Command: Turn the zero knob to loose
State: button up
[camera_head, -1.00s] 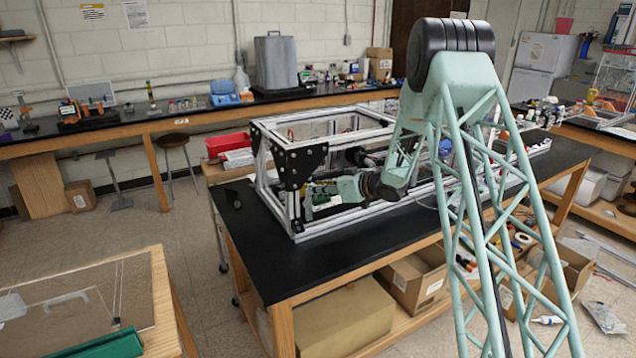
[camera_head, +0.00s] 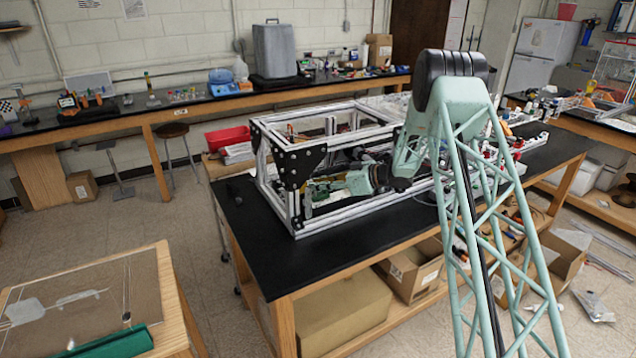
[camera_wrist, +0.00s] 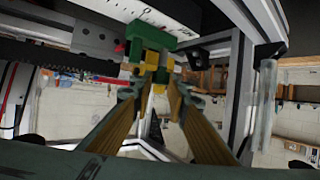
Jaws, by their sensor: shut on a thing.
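In the wrist view my gripper (camera_wrist: 155,88) reaches up the picture with two yellow-brown fingers. In the head view my gripper (camera_head: 322,188) lies inside the left end of the extrusion frame (camera_head: 352,208), and the knob cannot be made out there.
Metal bars and black corner plates (camera_head: 291,150) stand close around my gripper. A dark rail (camera_wrist: 45,55) and a red rod (camera_wrist: 105,79) run at the left in the wrist view. The black bench top (camera_head: 265,250) is clear in front of the frame.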

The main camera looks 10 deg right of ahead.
dwell(0.5)
jog(key=o, duration=0.8)
jog(key=shift+o, duration=0.2)
jog(key=shift+d, duration=0.1)
jog(key=v, duration=1.1)
jog(key=shift+s+d+r, duration=0.15)
jog(key=shift+d+r, duration=0.15)
